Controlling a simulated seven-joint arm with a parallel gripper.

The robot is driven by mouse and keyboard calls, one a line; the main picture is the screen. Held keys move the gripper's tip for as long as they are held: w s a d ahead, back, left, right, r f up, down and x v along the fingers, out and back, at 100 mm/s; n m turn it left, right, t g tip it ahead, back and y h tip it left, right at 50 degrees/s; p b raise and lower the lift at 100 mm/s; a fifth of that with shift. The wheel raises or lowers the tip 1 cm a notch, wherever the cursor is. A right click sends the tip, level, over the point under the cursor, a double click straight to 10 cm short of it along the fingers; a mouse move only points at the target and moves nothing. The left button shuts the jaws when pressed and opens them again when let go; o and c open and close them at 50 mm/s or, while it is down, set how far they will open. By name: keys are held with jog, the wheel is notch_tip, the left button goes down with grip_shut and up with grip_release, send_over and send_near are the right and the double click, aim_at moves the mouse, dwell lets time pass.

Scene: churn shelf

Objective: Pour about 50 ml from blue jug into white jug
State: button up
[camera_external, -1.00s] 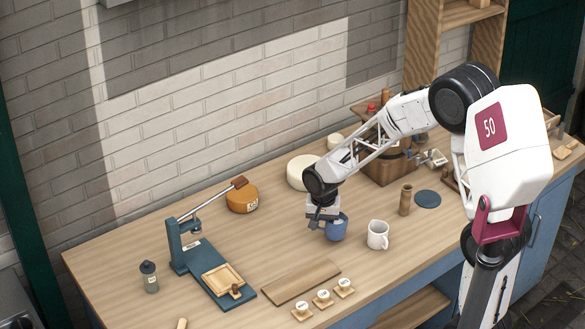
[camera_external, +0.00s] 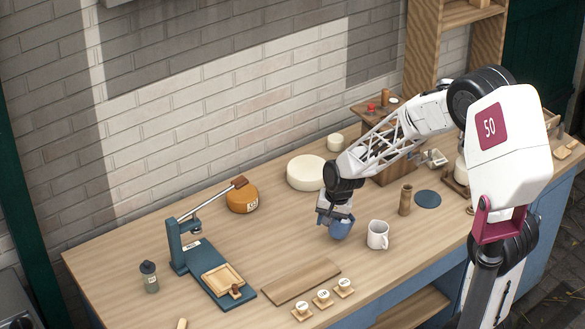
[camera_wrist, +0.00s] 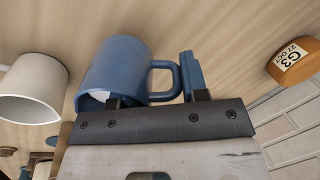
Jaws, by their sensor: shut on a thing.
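The blue jug (camera_external: 341,229) is held in my gripper (camera_external: 334,213), tilted with its mouth toward the white jug. In the wrist view the blue jug (camera_wrist: 118,65) lies across the front of my gripper (camera_wrist: 160,98), with its handle between the fingers. White content shows at its mouth. The white jug (camera_external: 377,235) stands upright on the table just right of the blue jug, apart from it. It also shows at the left of the wrist view (camera_wrist: 30,88). The inside of the white jug and any stream between the two cannot be made out.
A wooden board (camera_external: 300,282) and several small labelled wooden pieces (camera_external: 322,298) lie in front. A blue press (camera_external: 205,265) stands left, and an orange cheese (camera_external: 243,199) and a white wheel (camera_external: 306,172) are behind. A wooden cylinder (camera_external: 405,200) stands behind the white jug.

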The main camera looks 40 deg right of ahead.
jog(key=shift+s+d+r+t+y, duration=1.45)
jog(key=shift+d+r+t+y, duration=0.1)
jog(key=shift+r+t+y, duration=0.05)
jog(key=shift+s+d+r, duration=0.1)
jog(key=shift+s+d, duration=0.05)
jog(key=shift+s+d+r+t+y, duration=0.3)
jog(key=shift+r+t+y, duration=0.15)
jog(key=shift+t+y, duration=0.25)
jog(key=shift+r, duration=0.1)
jog(key=shift+s+d, duration=0.1)
jog(key=shift+s, duration=0.05)
dwell(0.5)
jog(key=shift+s+d+r+t+y, duration=0.3)
jog(key=shift+r+t+y, duration=0.25)
jog(key=shift+t+y, duration=0.2)
jog(key=shift+s+d+r+t+y, duration=0.3)
jog(key=shift+r+t+y, duration=0.25)
jog(key=shift+t+y, duration=0.2)
dwell(1.3)
jog(key=shift+w, duration=0.1)
jog(key=shift+w+a+f+g+h, duration=0.45)
jog(key=shift+f+g+h, duration=0.15)
jog(key=shift+g+h, duration=0.2)
jog(key=shift+w+a+f+g+h, duration=0.1)
jog(key=shift+a+f+g+h, duration=0.05)
jog(key=shift+f+g+h, duration=0.3)
jog(key=shift+w+a+f+g+h, duration=0.1)
jog(key=shift+f+g+h, duration=0.2)
jog(key=shift+g+h, duration=0.15)
